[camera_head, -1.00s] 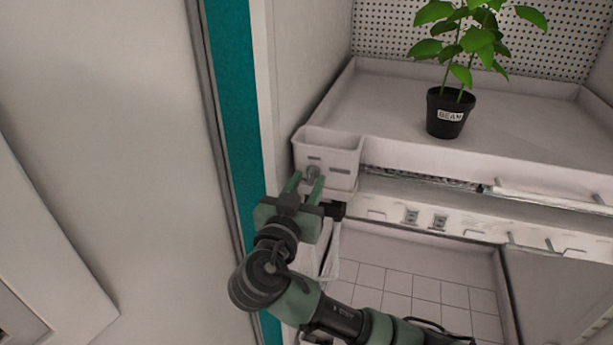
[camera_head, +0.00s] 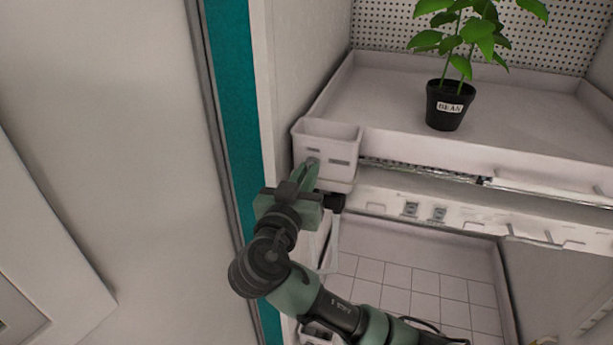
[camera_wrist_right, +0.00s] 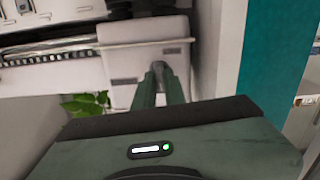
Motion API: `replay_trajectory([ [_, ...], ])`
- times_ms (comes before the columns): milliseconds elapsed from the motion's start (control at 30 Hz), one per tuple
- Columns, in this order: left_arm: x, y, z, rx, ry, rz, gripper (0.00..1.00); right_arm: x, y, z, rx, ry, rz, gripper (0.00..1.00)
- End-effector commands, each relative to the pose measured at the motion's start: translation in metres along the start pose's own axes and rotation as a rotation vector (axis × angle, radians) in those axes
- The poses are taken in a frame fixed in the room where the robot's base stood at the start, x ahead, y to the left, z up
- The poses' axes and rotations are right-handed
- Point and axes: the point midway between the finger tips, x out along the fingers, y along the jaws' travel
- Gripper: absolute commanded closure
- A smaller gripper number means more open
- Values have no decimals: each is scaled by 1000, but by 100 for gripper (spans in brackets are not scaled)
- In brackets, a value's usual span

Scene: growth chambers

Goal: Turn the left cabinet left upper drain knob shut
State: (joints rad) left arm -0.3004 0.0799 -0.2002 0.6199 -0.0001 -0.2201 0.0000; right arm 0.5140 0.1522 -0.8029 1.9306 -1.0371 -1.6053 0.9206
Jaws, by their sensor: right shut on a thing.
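The drain knob (camera_head: 313,161) is a small grey knob on the front of a white box (camera_head: 340,155) at the left end of the upper shelf, inside the left wall. My right gripper (camera_head: 311,172) is shut on the knob, its green fingers pointing at the box front and covering most of the knob. In the right wrist view the knob (camera_wrist_right: 160,68) shows as a grey piece between the fingertips, against the box (camera_wrist_right: 120,66). My left gripper is not in view.
A potted plant labelled BEAN (camera_head: 446,107) stands on the upper shelf tray (camera_head: 390,88). A rail with sockets (camera_head: 425,212) runs below the shelf edge. A teal strip (camera_head: 230,90) borders the opening on the left. The tiled lower floor (camera_head: 400,285) looks clear.

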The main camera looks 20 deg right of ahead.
Motion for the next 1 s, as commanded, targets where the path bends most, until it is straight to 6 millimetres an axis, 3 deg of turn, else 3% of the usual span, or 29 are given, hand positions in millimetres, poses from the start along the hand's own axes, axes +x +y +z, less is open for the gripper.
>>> replay_trajectory([
  [267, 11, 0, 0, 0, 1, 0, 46, 0, -1, 1, -207, -4, -1, 100],
  [1000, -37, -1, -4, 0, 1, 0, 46, 0, -3, -3, -917, 0, -1, 100],
])
